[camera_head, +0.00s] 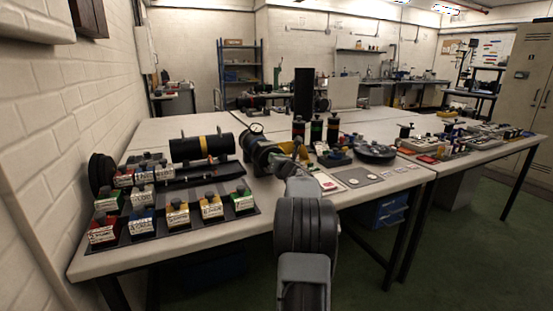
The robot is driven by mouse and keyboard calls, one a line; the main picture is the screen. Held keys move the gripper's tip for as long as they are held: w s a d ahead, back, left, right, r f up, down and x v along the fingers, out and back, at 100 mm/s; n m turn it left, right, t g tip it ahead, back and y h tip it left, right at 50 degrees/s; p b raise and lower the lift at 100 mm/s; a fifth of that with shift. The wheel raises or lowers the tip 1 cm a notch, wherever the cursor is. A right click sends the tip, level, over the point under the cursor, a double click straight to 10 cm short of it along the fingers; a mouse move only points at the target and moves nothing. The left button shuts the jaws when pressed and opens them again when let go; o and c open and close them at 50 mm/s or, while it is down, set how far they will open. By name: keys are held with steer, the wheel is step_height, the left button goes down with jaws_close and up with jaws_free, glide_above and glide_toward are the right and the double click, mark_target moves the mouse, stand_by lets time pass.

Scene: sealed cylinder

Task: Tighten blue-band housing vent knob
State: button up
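My arm reaches up from the bottom centre over the table, and my gripper (295,152) is at its far end. It is small and partly hidden by my own arm, so its opening does not show. It appears close to a dark green cylindrical housing (262,152) with a round gauge (257,128) on top; contact cannot be told. A black cylinder with a yellow band (204,147) lies to the left. Upright dark cylinders stand behind on the right: one with a red band (298,128), one with green (316,129). I cannot make out a blue band or its vent knob.
Labelled blocks with coloured bases (178,214) sit on a dark tray at the front left. A white brick wall (80,120) closes the left side. Bare tabletop (100,262) shows along the front.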

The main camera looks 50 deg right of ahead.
stand_by(0.4)
steer(key=o, duration=0.9)
steer(key=v, duration=1.4)
steer(key=shift+f, duration=0.1)
steer(key=shift+w, duration=0.1)
